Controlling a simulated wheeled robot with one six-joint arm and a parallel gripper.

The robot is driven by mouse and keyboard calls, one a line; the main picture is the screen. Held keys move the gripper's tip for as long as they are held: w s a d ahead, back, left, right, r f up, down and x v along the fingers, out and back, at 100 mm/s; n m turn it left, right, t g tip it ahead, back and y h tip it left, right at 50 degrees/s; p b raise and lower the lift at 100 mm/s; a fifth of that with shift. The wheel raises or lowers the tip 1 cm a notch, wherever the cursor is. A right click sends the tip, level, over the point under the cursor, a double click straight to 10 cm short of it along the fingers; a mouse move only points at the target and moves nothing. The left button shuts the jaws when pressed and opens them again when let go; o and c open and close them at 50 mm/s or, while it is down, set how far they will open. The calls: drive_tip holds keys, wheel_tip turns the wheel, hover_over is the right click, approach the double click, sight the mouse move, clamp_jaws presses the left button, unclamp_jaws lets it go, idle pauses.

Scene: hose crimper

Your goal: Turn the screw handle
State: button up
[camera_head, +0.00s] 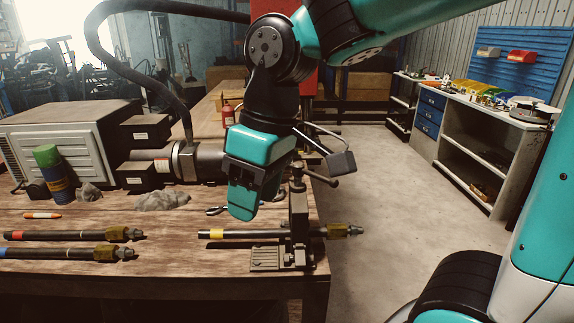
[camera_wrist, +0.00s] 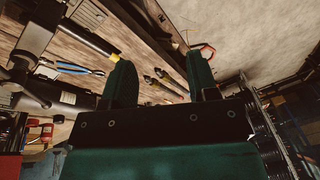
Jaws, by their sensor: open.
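A dark metal clamp (camera_head: 298,222) stands at the table's front right corner. A hose (camera_head: 262,233) with yellow bands lies through it, its fitting (camera_head: 345,231) sticking out past the table edge. The screw handle (camera_head: 320,177) is a thin bar at the clamp's top, with a dark knob end at right. My gripper (camera_head: 243,212) points down just left of the clamp, apart from the handle. In the wrist view its two green fingers (camera_wrist: 160,82) are spread with nothing gripped. A dark metal shape (camera_wrist: 32,42) shows at far left there; I cannot tell if it is the handle.
Two hoses (camera_head: 75,236) lie at the table's left. A green-capped spray can (camera_head: 52,172), a grey machine box (camera_head: 72,135) and a cylindrical unit (camera_head: 195,161) stand behind. Blue-handled pliers (camera_wrist: 72,69) lie near my gripper. Open floor (camera_head: 385,200) is to the right.

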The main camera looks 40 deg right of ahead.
drive_tip(key=w+d+r+m+h+b, duration=0.15)
drive_tip(key=w+d+r, duration=0.25)
drive_tip(key=w+d, duration=0.45)
drive_tip(key=m+h+b, duration=0.1)
drive_tip(key=m, duration=0.2)
approach(299, 163)
drive_tip(key=shift+n+g, duration=0.25)
drive_tip(key=shift+g, duration=0.05)
drive_tip(key=f, duration=1)
drive_tip(key=shift+w+a+f+p, duration=0.15)
drive_tip(key=shift+w+p, duration=0.05)
drive_tip(key=shift+p, duration=0.1)
drive_tip(key=shift+c, duration=0.2)
clamp_jaws()
